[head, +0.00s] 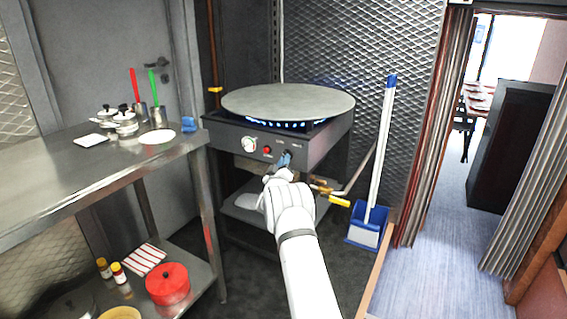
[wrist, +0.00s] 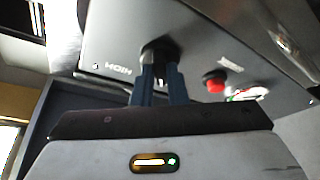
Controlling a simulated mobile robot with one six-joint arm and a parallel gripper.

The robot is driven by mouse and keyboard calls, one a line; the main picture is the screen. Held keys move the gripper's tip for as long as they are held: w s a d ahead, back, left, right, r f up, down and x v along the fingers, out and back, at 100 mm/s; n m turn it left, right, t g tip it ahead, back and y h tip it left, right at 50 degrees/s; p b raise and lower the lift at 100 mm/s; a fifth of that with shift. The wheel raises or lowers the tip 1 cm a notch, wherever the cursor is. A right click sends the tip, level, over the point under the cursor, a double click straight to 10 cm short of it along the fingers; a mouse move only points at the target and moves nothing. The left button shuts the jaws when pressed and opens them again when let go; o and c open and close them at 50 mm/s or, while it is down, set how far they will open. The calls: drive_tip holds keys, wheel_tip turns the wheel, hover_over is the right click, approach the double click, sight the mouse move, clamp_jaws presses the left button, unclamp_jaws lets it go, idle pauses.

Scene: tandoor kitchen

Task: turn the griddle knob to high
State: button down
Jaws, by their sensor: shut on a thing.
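The griddle (head: 288,100) is a broad round grey plate on a dark burner box, with blue flames under it. Its front panel (head: 228,136) carries a white dial, a red button and a dark knob at the right. My gripper (head: 285,160) is at that knob, which it mostly hides in the head view. In the wrist view, the blue fingers of my gripper (wrist: 157,75) are shut on the black griddle knob (wrist: 157,47). The word HIGH (wrist: 118,69) is printed left of the knob there. I cannot tell where the knob points.
A red button (wrist: 214,84) and the dial (wrist: 246,93) sit beside the knob. A yellow-handled gas pipe (head: 338,201) is right of my wrist. A steel table (head: 70,180) with pots stands left. A broom and blue dustpan (head: 367,225) stand right.

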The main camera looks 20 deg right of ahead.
drive_tip(key=shift+f+m+b, duration=0.1)
drive_tip(key=shift+m+b, duration=0.2)
drive_tip(key=shift+b, duration=0.1)
drive_tip(key=shift+w+a+r+m+g+h+b, duration=0.15)
drive_tip(key=shift+m+g+h+b, duration=1.05)
drive_tip(key=shift+m, duration=2.05)
drive_tip(key=shift+w+m+g+h+b, duration=0.1)
drive_tip(key=shift+m+g+h+b, duration=1.1)
drive_tip(key=shift+m, duration=2)
drive_tip(key=shift+w+a+r+m+g+h+b, duration=0.15)
drive_tip(key=shift+m+g+h+b, duration=0.55)
drive_tip(key=shift+m+g+b, duration=1.8)
drive_tip(key=shift+d+m+t+p, duration=0.15)
drive_tip(key=shift+m+t+p, duration=0.35)
drive_tip(key=shift+m+t, duration=0.45)
drive_tip(key=c, duration=1.4)
unclamp_jaws()
drive_tip(key=shift+f, duration=0.15)
drive_tip(key=shift+c, duration=0.2)
